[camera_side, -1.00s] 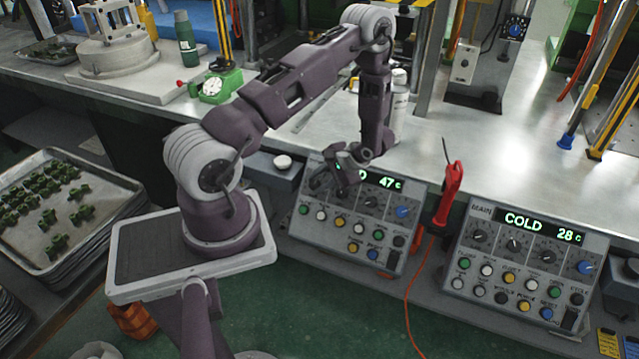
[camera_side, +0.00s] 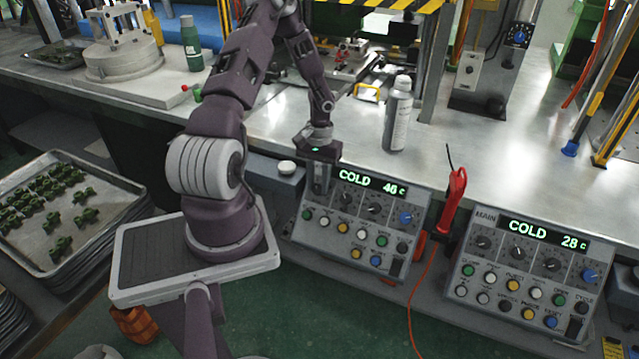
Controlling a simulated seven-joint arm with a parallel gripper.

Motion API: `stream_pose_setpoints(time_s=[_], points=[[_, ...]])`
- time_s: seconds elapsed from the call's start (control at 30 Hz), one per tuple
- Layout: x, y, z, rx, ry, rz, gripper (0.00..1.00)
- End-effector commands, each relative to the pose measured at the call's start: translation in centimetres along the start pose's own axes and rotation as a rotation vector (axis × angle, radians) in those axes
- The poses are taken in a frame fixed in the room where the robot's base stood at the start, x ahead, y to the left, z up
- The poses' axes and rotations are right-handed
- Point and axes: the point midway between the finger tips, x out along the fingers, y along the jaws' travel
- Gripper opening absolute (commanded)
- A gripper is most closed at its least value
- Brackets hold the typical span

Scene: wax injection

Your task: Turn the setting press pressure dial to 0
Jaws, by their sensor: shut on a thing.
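The left control panel (camera_side: 391,241) has a green display (camera_side: 371,182) reading COLD 46 c. My gripper (camera_side: 319,187) points down at the panel's upper left corner. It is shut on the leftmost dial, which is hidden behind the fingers. The panel's name label is covered, and the dial markings are too small to read.
A second panel marked MAIN (camera_side: 485,216) stands to the right, reading COLD 28 c. A red tool (camera_side: 452,198) with a cord hangs between the panels.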

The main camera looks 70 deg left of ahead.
Motion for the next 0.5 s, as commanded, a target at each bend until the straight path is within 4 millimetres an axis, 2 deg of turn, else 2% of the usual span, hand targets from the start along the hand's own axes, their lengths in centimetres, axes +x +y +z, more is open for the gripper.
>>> stream_pose_setpoints(time_s=[0.5], points=[[0.06, -0.35, -0.01, -0.089, 0.0, 0.145, 0.0]])
